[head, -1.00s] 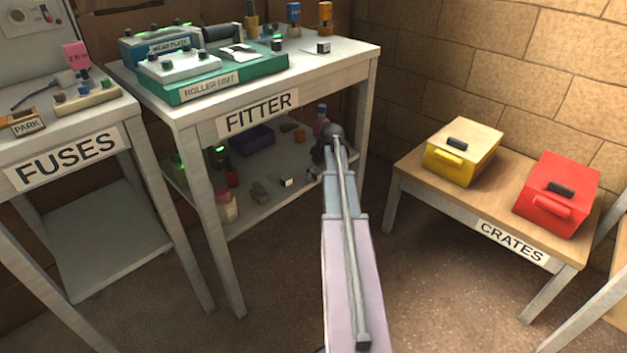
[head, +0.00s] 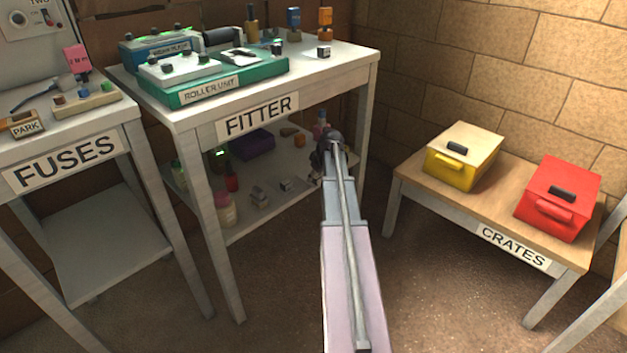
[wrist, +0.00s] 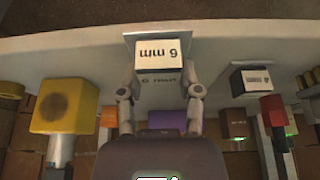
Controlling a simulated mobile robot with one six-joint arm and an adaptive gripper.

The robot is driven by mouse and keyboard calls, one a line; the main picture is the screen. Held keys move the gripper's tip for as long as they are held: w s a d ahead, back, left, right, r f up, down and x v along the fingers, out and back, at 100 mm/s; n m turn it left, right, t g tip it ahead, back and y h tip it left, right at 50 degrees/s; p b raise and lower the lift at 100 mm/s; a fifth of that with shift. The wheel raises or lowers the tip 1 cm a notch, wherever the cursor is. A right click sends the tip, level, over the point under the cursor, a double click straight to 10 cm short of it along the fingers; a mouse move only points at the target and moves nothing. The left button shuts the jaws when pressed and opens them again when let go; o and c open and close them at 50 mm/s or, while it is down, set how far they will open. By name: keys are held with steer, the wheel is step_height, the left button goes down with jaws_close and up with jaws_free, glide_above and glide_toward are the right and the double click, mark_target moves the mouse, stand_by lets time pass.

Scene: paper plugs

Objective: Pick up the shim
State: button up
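A small block marked "6 mm" (wrist: 163,57), with its lettering upside down, shows between my gripper's fingertips in the wrist view. My gripper (wrist: 163,90) has one grey finger on each side of the block, close to its sides. I cannot tell whether the fingers press on it. A second block marked "mm" (wrist: 252,81) lies to the right, apart from the fingers; its number is hard to read. In the head view my gripper (head: 321,160) is beside the fitter table's lower shelf, small and partly hidden by my arm.
The fitter table's lower shelf (head: 245,222) holds a purple box (head: 251,143) and several small blocks and bottles. Its upper top carries the green roller unit (head: 215,82). A low bench at right bears a yellow crate (head: 460,160) and a red crate (head: 555,205). Floor between them is clear.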

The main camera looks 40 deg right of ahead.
jaws_close()
steer(key=shift+r, duration=0.2)
step_height(320, 180, up, 4)
steer(key=p, duration=0.4)
steer(key=shift+f, duration=0.15)
steer(key=s+a+p, duration=0.1)
steer(key=s+a, duration=0.8)
steer(key=s, duration=0.4)
steer(key=shift+s+r, duration=0.2)
steer(key=shift+r, duration=0.2)
steer(key=shift+d, duration=0.1)
steer(key=shift+r+p, duration=0.95)
